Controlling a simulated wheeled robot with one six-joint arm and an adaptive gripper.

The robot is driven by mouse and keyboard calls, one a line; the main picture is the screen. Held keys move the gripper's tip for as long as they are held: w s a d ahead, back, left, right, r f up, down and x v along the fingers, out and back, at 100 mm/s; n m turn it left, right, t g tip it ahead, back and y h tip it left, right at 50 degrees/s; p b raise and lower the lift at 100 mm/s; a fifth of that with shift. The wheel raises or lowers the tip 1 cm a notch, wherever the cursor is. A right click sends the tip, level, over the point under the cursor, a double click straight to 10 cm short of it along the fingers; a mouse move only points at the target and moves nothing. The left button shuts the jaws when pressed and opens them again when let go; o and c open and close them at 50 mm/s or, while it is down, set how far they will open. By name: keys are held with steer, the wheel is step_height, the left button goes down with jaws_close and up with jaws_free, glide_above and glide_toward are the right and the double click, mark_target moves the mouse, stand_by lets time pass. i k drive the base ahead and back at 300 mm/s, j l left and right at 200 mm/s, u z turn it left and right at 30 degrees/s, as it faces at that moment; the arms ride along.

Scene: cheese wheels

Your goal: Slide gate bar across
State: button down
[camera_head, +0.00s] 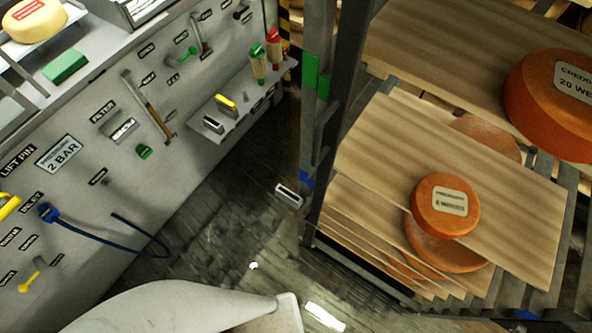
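I cannot tell for certain which part is the gate bar. A dark upright post (345,75) stands at the left front of the cheese rack, beside a grey post with a green patch (312,75) and a blue patch (306,180). A small pale metal piece (288,195) shows just left of the blue patch; I cannot tell whether it is joined to the rack. My white arm link lies along the bottom edge of the view. My gripper is not in view.
Wooden shelves (390,140) hold orange cheese wheels (436,195), including a large wheel (535,95) at the right. A grey tool panel (80,120) with labels, hanging tools and a small ledge (225,125) fills the left. Dark wet-looking floor (225,210) lies between.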

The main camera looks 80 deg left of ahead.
mark_target(355, 16)
steer(key=u, duration=1.4)
